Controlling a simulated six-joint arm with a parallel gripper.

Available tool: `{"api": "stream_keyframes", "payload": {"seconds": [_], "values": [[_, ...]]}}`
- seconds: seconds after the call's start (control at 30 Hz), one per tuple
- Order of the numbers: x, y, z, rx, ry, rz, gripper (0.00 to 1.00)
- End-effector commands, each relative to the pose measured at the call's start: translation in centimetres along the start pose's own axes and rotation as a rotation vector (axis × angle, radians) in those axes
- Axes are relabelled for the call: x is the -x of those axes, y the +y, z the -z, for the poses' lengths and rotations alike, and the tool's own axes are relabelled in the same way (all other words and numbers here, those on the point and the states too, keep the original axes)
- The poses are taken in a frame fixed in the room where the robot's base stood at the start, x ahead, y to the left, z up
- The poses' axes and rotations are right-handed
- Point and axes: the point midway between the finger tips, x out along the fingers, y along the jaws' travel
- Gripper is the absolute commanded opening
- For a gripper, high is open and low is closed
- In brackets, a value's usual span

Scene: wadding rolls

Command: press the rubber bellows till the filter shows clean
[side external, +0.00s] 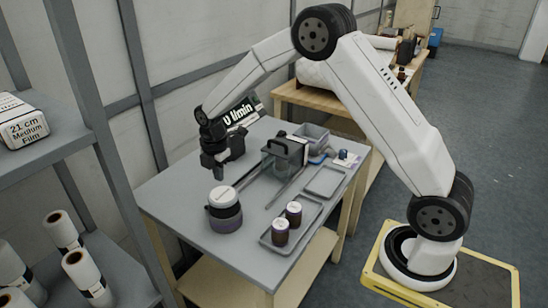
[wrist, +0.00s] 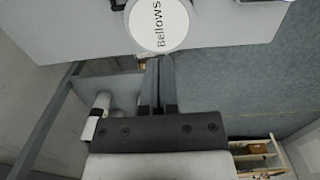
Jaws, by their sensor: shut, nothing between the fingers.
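The rubber bellows (side external: 225,222) is a dark round body with a white top, standing near the left front of the grey table. Its white top, lettered "Bellows", also shows at the top of the wrist view (wrist: 158,26). My gripper (side external: 218,177) points down just above the bellows in the side view, with a small gap apparent. In the wrist view its fingers (wrist: 157,62) are together and empty, with their tips close to the edge of the white top. I cannot tell which part is the filter or see its state.
A dark display reading "0 l/min" (side external: 240,113) stands behind my gripper. A grey handled box (side external: 284,158) is at mid-table. A tray (side external: 303,237) with two white-lidded dark jars (side external: 281,231) lies right of the bellows. An empty tray (side external: 325,182) is farther back. A shelf (side external: 50,146) stands left.

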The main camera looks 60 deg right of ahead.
Motion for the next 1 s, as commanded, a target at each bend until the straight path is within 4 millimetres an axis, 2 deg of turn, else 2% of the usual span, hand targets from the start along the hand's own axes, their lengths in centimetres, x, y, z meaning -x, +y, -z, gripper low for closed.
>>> {"api": "stream_keyframes", "payload": {"seconds": [0.1,0.3,0.5,1.0], "values": [[2.0,0.1,0.0,0.0,0.0,-0.004,0.0],[3.9,0.1,0.0,0.0,0.0,-0.002,0.0],[4.5,0.1,0.0,0.0,0.0,-0.001,0.0],[4.4,0.1,0.0,0.0,0.0,-0.002,0.0]]}}
